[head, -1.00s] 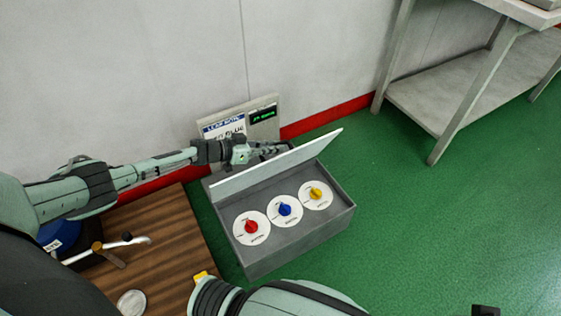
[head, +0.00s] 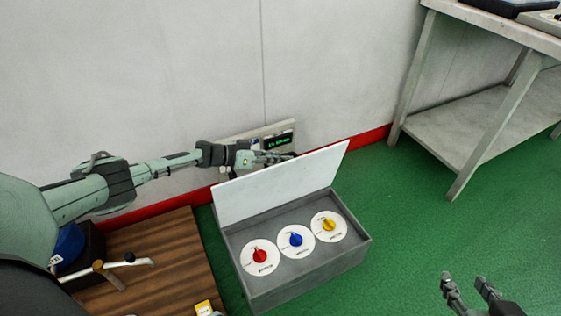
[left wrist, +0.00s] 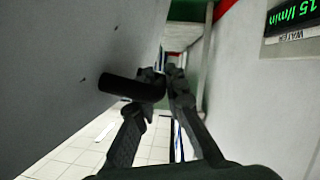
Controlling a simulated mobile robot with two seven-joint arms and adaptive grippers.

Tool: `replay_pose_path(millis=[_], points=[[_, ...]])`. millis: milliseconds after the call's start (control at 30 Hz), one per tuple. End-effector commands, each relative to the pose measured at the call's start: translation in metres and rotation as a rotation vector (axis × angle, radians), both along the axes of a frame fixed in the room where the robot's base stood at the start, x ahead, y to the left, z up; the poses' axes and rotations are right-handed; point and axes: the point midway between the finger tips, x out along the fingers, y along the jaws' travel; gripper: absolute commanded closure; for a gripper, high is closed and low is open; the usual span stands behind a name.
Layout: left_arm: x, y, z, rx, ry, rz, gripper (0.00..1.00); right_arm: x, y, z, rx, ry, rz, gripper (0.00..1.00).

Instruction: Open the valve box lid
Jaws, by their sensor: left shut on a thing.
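The grey valve box (head: 306,284) stands on the floor, and its white-faced lid (head: 280,186) is raised and nearly upright along the back edge. Inside show a red knob (head: 260,255), a blue knob (head: 296,239) and a yellow knob (head: 328,225) on white dials. My left gripper (head: 292,156) is behind the lid, partly hidden by it. In the left wrist view its fingers (left wrist: 168,76) are shut at the dark handle (left wrist: 132,88) on the lid's outer face (left wrist: 75,75). My right gripper (head: 467,281) is open and empty at the lower right, away from the box.
A panel with a green display (head: 279,141) is on the wall behind the lid; the display also shows in the left wrist view (left wrist: 295,14). A brown wooden surface (head: 165,250) lies left of the box. A grey table (head: 445,128) stands at the right. Green floor between is clear.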

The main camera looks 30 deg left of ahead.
Motion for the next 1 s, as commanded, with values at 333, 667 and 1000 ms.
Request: replay_pose_path(millis=[333, 667, 1000], points=[[0.000, 0.002, -0.001, 0.005, 0.001, 0.002, 1.00, 0.003, 0.003, 0.003, 0.008, -0.019, 0.006, 0.60], [0.000, 0.001, -0.001, 0.003, 0.002, 0.001, 0.80, 0.002, 0.003, 0.003, 0.007, -0.018, 0.006, 0.60], [-0.013, 0.016, 0.006, 0.005, 0.001, 0.002, 0.80, 0.002, 0.003, 0.003, 0.006, -0.018, 0.005, 0.60]])
